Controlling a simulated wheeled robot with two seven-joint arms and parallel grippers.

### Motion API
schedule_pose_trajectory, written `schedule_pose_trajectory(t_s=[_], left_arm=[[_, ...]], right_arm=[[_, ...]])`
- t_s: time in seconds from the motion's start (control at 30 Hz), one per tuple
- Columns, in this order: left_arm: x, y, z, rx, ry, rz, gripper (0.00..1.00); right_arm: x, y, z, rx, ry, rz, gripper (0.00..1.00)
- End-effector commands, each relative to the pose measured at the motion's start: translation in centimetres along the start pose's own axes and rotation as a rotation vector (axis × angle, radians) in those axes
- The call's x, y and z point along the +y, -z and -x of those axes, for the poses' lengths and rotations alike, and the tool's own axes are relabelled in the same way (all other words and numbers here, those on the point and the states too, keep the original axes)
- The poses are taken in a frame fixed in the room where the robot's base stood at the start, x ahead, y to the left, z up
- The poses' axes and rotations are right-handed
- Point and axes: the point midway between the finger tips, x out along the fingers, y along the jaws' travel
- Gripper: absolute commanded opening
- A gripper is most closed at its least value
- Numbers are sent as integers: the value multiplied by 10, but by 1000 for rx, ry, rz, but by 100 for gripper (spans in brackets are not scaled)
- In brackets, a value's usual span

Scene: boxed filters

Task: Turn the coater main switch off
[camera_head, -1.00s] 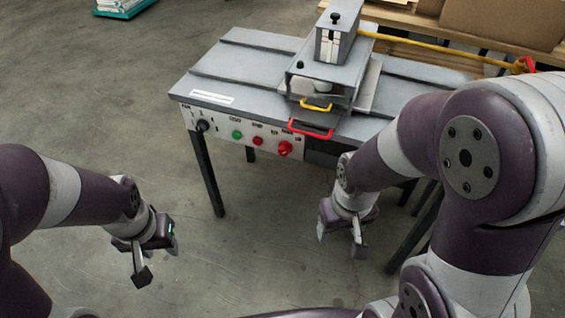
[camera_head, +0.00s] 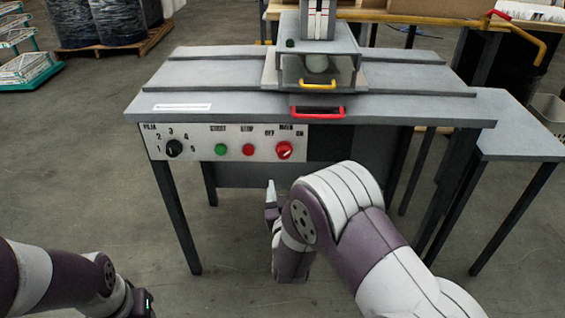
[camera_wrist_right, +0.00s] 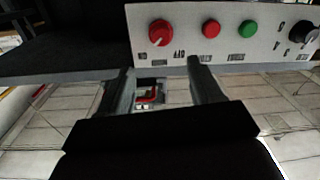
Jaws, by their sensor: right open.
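The main switch is a red rotary knob (camera_head: 284,150) at the right end of the coater's white front panel (camera_head: 199,151). OFF is printed to its left and ON to its right. In the right wrist view the knob (camera_wrist_right: 160,33) appears upside down beyond the fingers. My right gripper (camera_head: 271,187) is below and in front of the panel, apart from the knob. Its fingers (camera_wrist_right: 161,75) are open and empty. My left gripper (camera_head: 142,303) is cut off at the lower left; its fingers are hidden.
A red button (camera_head: 248,150), a green button (camera_head: 221,150) and a black dial (camera_head: 174,148) share the panel. A red handle (camera_head: 317,112) sticks out above. A side table (camera_head: 505,125) stands right. The floor before the coater is free.

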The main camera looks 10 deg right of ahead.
Motion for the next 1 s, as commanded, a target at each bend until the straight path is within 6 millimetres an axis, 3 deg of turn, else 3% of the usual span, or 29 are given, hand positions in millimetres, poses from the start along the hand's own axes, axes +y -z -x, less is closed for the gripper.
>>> schedule_pose_trajectory(t_s=[0.2, 0.4, 0.57, 0.8, 0.83, 1.0], left_arm=[[0, -2, -14, -1, 0, 0, 43], [0, -3, -22, -1, 0, 0, 43], [0, -3, -24, -1, 0, 0, 43], [0, -3, -23, -1, 0, 0, 43], [0, -3, -23, -1, 0, 0, 43], [0, -3, -23, 0, 0, 0, 43]], right_arm=[[0, -4, -54, 0, -1, -2, 65], [0, -4, -97, -2, 1, -1, 65], [0, -2, -112, -2, 2, -2, 65], [0, -1, -114, -4, 3, -1, 65], [0, -1, -114, -4, 3, -1, 61], [-1, -1, -114, -4, 3, -1, 8]])
